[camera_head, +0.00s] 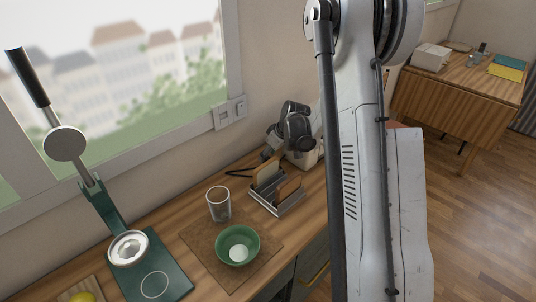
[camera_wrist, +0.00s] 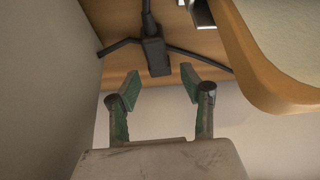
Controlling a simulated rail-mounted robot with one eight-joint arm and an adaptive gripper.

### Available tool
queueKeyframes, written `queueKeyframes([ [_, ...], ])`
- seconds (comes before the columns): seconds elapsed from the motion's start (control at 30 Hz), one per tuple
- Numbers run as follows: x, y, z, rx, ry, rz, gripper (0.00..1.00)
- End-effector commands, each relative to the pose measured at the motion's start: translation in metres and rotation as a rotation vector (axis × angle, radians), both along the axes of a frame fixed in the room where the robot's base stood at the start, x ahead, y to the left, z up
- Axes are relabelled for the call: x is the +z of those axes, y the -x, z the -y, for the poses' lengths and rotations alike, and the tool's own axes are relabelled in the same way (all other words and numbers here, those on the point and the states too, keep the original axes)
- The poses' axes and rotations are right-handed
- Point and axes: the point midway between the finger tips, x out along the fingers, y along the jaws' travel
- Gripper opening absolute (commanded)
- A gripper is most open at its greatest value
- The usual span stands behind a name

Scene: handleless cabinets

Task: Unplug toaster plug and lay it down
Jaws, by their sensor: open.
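A black plug-like block (camera_wrist: 156,57) with dark cords running from it shows in the wrist view, low over the wooden counter. I cannot tell whether it is seated in a socket. My gripper (camera_wrist: 160,88) is open and empty, its green-padded fingertips on either side just short of the block, with a gap on each side. My gripper's fingers are hard to make out in the head view.
A glass (camera_head: 219,204), a green bowl (camera_head: 252,243) and a green press (camera_head: 150,270) stand on the counter. Wall sockets (camera_head: 230,112) are above.

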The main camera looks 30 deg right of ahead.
Motion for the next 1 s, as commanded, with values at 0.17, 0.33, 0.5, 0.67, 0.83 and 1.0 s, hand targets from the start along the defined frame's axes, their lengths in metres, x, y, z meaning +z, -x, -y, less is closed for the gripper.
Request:
queueKeyframes([
  [0.17,0.014,0.006,0.003,-0.002,-0.001,0.000,0.41],
  [0.33,0.039,0.018,0.008,-0.001,0.000,0.000,0.41],
  [0.5,0.065,0.031,0.012,-0.002,-0.001,0.000,0.41],
  [0.67,0.086,0.041,0.017,-0.001,0.000,0.000,0.41],
  [0.83,0.101,0.048,0.019,0.000,-0.001,0.000,0.41],
  [1.0,0.106,0.050,0.020,0.000,0.000,0.000,0.41],
])
